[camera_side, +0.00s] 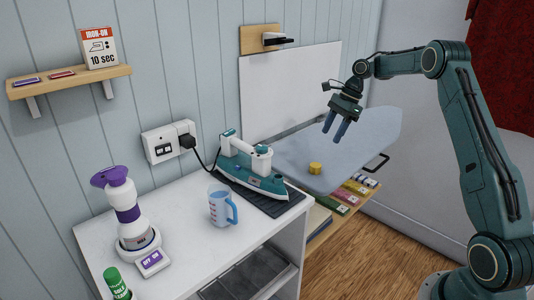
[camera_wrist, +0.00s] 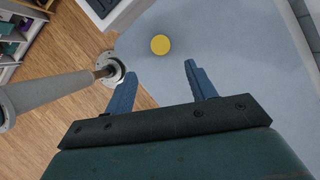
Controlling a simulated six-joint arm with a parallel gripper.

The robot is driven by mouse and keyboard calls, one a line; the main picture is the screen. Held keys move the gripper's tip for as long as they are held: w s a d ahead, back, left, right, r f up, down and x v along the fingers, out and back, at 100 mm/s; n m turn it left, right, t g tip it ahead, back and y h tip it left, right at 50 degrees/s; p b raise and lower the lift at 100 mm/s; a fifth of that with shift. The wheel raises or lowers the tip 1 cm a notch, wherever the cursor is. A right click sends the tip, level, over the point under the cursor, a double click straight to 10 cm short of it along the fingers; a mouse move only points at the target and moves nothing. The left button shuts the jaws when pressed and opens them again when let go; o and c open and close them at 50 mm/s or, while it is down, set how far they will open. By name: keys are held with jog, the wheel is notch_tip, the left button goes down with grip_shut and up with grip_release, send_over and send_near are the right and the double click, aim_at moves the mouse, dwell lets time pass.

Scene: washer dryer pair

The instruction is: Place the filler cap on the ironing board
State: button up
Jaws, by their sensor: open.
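The yellow filler cap (camera_side: 315,168) sits on the pale blue-grey ironing board (camera_side: 370,138), near the board's front left part. In the wrist view the cap (camera_wrist: 160,44) lies on the bare board surface (camera_wrist: 222,40), ahead of my fingers. My gripper (camera_side: 335,130) is above the board, up and to the right of the cap in the side view, and apart from it. In the wrist view its two blue fingers (camera_wrist: 158,78) are spread and nothing is between them.
A teal iron (camera_side: 250,170) on a dark mat and a measuring jug (camera_side: 221,207) stand on the white cabinet top (camera_side: 180,225) at left. A white panel (camera_side: 290,88) rises behind the board. Most of the board is clear.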

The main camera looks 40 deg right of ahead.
jog(key=s+a+r+n+t+h, duration=0.1)
jog(key=s+a+r+n, duration=0.5)
jog(key=a, duration=0.4)
jog(key=s+a+r+n+t+h, duration=0.1)
jog(key=s+a+r+n, duration=0.35)
jog(key=a+r, duration=0.45)
jog(key=s+a+f+n+h, duration=0.1)
jog(key=s+a+n, duration=0.2)
jog(key=s+n, duration=0.3)
jog(key=s+a+f+n+t+h, duration=0.1)
jog(key=s+n, duration=0.6)
jog(key=s, duration=0.8)
jog(key=shift+a+f+t, duration=0.3)
jog(key=shift+a+f, duration=0.45)
jog(key=shift+a, duration=0.45)
